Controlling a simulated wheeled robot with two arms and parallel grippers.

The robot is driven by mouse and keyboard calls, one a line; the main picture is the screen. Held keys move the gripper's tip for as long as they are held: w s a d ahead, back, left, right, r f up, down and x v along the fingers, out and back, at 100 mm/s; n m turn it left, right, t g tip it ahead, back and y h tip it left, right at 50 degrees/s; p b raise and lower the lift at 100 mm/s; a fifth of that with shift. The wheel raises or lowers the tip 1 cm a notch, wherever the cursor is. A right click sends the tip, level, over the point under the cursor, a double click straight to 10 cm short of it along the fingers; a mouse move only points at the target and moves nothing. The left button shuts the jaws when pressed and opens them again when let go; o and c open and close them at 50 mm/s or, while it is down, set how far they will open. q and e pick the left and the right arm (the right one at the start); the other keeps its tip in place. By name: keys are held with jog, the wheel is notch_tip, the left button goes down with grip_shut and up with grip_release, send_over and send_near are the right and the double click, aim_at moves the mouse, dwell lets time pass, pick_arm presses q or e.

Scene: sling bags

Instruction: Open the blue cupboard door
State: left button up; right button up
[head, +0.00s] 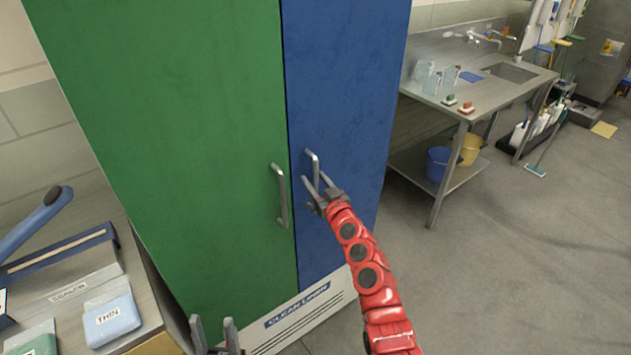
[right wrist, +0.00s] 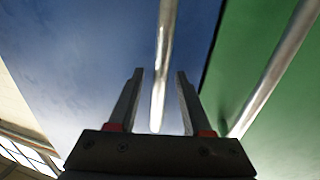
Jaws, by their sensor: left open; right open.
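The blue cupboard door (head: 345,80) stands shut beside the green door (head: 170,110). Its silver upright handle (head: 312,160) is near the seam with the green door. My right gripper (head: 316,179) is open at this handle. In the right wrist view, the blue door's handle (right wrist: 163,60) runs down between the two open fingers (right wrist: 160,72); I cannot tell whether they touch it. The fingers partly hide the handle's lower part in the head view. My left gripper (head: 214,326) is open and empty at the bottom edge, low in front of the green door.
The green door has its own handle (head: 280,195), close left of my right gripper. A counter (head: 150,310) with a sealer (head: 65,265) and boxes is at the lower left. A steel sink table (head: 480,100) stands at the right. The floor (head: 500,270) in front of it is clear.

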jog(key=shift+c, duration=0.2)
grip_shut()
dwell(1.1)
